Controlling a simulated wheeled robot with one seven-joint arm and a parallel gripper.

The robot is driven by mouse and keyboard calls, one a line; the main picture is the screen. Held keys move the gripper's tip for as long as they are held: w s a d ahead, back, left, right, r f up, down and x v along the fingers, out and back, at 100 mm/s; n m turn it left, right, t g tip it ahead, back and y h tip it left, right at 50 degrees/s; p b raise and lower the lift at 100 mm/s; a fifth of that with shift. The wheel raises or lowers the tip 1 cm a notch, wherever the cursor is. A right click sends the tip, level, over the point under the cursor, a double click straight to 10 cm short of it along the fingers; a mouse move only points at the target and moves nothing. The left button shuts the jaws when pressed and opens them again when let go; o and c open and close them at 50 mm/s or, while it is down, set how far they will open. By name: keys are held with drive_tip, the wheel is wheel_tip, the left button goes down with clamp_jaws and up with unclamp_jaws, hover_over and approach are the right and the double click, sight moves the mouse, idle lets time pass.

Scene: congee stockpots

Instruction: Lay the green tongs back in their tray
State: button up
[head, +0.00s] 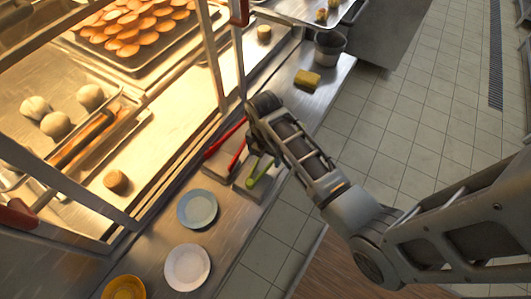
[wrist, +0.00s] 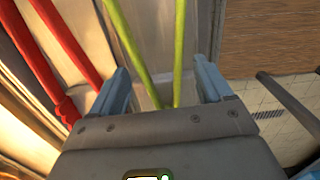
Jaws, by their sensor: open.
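In the wrist view the two green arms of the tongs (wrist: 179,50) run between the spread fingers of my gripper (wrist: 160,72), with a gap on each side. My gripper (head: 257,148) is open and hangs over the tongs' far part. A pale metal surface lies under the tongs. I cannot tell whether they rest on it.
Red tongs (head: 227,138) lie just left, over a neighbouring tray (head: 216,166); they also show in the wrist view (wrist: 62,55). A blue plate (head: 197,209) and white plate (head: 187,267) stand nearer. A glass case post (head: 211,58) rises left. A yellow sponge (head: 307,80) lies beyond.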

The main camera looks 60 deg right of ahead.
wheel_tip(320, 180, up, 8)
drive_tip(key=shift+a, duration=0.15)
idle(0.3)
drive_tip(key=shift+f, duration=0.1)
drive_tip(key=s+a+m+t, duration=0.3)
drive_tip(key=s+a+m, duration=0.1)
drive_tip(key=a, duration=0.4)
drive_tip(key=s+a+m+t, duration=0.4)
drive_tip(key=a+m, duration=0.1)
drive_tip(key=a, duration=0.3)
drive_tip(key=s+r+m+t, duration=0.4)
drive_tip(key=s+r, duration=0.3)
drive_tip(key=r, duration=0.3)
drive_tip(key=s+d+r+m+t, duration=0.1)
drive_tip(key=s+r+m+t, duration=0.3)
drive_tip(key=s+r, duration=0.4)
wheel_tip(320, 180, up, 3)
drive_tip(key=shift+s+d+r+m, duration=0.2)
drive_tip(key=shift+s+d+m, duration=0.05)
drive_tip(key=shift+m, duration=0.55)
